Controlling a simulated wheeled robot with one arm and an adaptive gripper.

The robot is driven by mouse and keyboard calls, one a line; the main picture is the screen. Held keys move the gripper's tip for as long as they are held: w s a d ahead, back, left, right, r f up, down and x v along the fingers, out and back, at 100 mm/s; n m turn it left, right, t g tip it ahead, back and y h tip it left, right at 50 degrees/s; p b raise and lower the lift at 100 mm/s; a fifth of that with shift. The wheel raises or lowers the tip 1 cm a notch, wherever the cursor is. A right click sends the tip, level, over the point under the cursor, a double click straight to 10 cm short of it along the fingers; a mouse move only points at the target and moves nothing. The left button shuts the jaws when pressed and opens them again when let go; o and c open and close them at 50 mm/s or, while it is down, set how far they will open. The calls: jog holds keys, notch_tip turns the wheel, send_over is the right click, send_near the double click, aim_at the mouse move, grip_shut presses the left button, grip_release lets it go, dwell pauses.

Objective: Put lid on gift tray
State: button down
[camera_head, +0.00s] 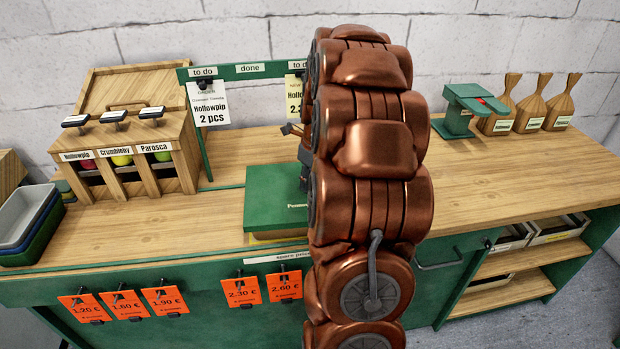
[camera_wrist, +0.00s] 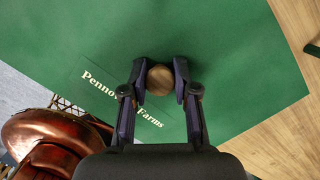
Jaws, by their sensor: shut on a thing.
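The green lid (camera_head: 272,200) is in the middle of the counter in the head view, partly hidden by my copper arm. In the wrist view the lid (camera_wrist: 215,45) fills most of the picture, with "Farms" lettering and a round wooden knob (camera_wrist: 160,79). My gripper (camera_wrist: 160,85) has its two fingers closed on the knob from both sides. In the head view my gripper (camera_head: 303,178) is mostly hidden behind the arm. A paler strip of the gift tray (camera_head: 268,237) shows under the lid's front edge. I cannot tell whether the lid is fully seated.
A wooden apple dispenser (camera_head: 120,150) stands at the left, with stacked trays (camera_head: 28,225) near the left edge. An order rail (camera_head: 249,68) stands behind the lid. A green device (camera_head: 465,112) and paper bags (camera_head: 528,105) stand at the right.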

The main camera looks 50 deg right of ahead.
jog(key=shift+f, duration=0.35)
jog(key=c, duration=0.9)
grip_release()
jog(key=r, duration=0.4)
jog(key=s+r+b, duration=0.1)
jog(key=r, duration=0.3)
jog(key=s+r+b, duration=0.1)
jog(key=r, duration=0.4)
jog(key=shift+d, duration=0.1)
